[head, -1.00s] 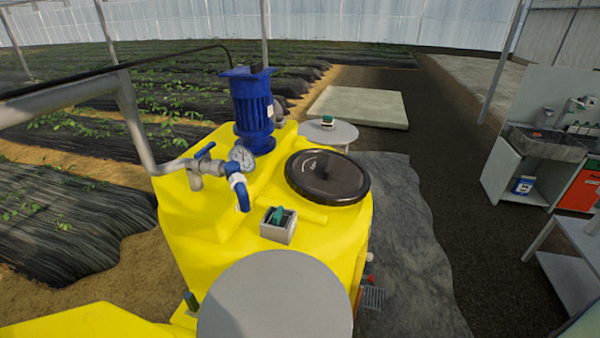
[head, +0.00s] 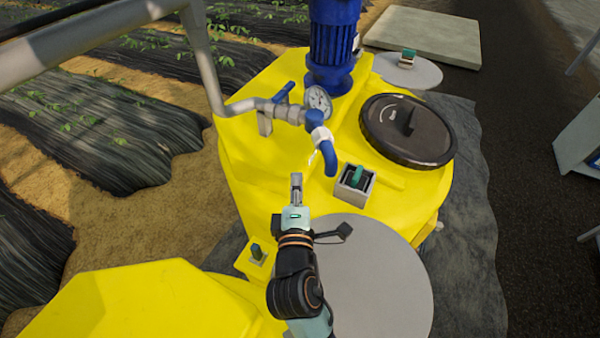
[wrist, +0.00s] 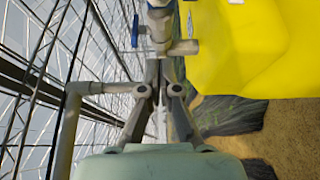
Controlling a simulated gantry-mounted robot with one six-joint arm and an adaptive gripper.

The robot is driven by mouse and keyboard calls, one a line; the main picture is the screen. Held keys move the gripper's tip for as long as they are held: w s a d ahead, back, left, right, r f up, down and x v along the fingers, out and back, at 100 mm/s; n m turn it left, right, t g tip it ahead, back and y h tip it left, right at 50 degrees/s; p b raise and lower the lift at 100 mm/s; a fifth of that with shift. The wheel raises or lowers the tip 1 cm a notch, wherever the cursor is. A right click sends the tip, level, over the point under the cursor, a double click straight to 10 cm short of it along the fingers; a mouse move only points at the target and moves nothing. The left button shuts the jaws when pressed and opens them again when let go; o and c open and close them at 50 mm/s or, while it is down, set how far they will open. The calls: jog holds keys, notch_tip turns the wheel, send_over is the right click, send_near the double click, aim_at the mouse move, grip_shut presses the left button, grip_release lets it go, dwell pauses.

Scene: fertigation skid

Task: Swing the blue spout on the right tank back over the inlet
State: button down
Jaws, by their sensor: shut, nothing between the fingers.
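The blue spout (head: 327,152) hangs from the end of the grey pipe on the yellow tank (head: 245,150), curving down at its tip. A small grey square box (head: 354,186) with a green piece in it sits just right of the spout tip; the tip is beside it, not over it. I cannot tell whether this box is the inlet. My gripper (head: 296,180) is shut and empty, left of and nearer than the spout, apart from it in the head view. In the wrist view the closed fingers (wrist: 164,75) point towards the pipe fitting (wrist: 168,46).
A pressure gauge (head: 318,100), a blue valve handle (head: 283,92) and a blue motor (head: 333,45) crowd the area behind the spout. A black lid (head: 408,130) lies to the right. A grey pipe (head: 200,60) rises at left. A grey round disc (head: 385,290) lies in front.

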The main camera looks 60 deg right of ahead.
aim_at(313, 140)
jog(key=d, duration=0.9)
jog(key=shift+d, duration=0.25)
